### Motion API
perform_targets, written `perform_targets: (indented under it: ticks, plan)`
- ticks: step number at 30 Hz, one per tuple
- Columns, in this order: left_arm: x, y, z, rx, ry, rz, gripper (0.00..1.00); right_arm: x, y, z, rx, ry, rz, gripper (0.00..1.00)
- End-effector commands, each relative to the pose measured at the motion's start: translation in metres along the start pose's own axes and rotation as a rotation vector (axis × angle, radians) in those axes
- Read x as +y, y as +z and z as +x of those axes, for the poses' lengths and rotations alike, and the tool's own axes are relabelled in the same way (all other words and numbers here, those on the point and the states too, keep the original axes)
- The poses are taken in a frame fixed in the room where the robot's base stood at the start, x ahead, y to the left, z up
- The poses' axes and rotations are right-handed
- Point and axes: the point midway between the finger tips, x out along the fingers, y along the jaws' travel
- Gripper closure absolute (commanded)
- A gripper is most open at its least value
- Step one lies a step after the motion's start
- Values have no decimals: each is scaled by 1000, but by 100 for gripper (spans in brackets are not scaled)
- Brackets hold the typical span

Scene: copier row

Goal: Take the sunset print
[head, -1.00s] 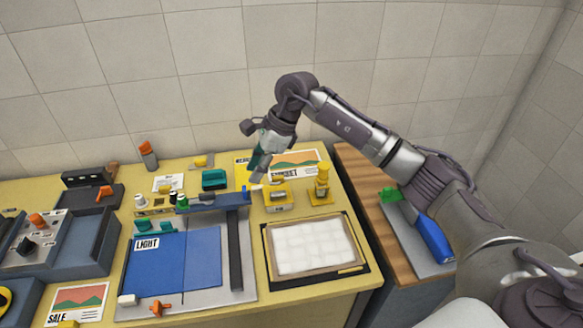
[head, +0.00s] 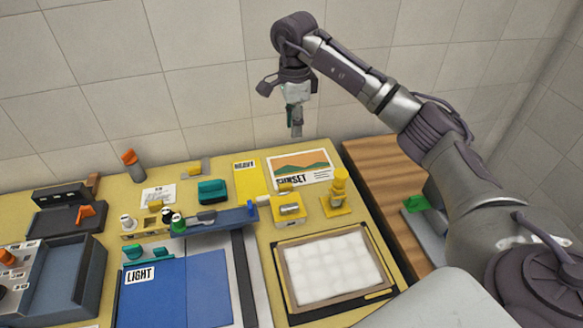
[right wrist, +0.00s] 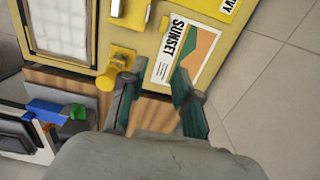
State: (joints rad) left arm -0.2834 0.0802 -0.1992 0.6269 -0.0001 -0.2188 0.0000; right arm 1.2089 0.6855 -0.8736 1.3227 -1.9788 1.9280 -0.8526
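The sunset print (head: 301,167) lies flat at the back right of the yellow table, with an orange and green picture and the word SUNSET. It also shows in the right wrist view (right wrist: 187,52), between and beyond my fingertips. My right gripper (head: 296,134) is above the back edge of the table, over the print and apart from it. In the right wrist view its two green-padded fingers (right wrist: 155,82) are spread wide with nothing between them. My left gripper is not in view.
A yellow stamp-like stand (head: 338,192) and a yellow block device (head: 288,208) stand just in front of the print. A yellow HEAVY sheet (head: 249,177) lies at its left. A framed white pad (head: 333,268) lies nearer. The tiled wall (head: 190,80) rises behind.

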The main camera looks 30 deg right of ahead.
Motion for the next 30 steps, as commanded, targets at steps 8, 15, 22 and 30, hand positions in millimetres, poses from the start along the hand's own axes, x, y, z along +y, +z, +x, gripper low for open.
perform_targets:
  ticks: [8, 15, 22, 30]
  plan:
    - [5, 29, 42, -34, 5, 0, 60, 0, 0, 44, -1, 0, 0, 69]
    - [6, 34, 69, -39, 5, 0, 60, 0, 1, 70, -2, 0, 0, 69]
    - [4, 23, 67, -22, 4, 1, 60, 1, 1, 91, -1, 4, -1, 69]
    - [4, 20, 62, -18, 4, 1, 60, 1, 2, 141, -3, 3, -1, 69]
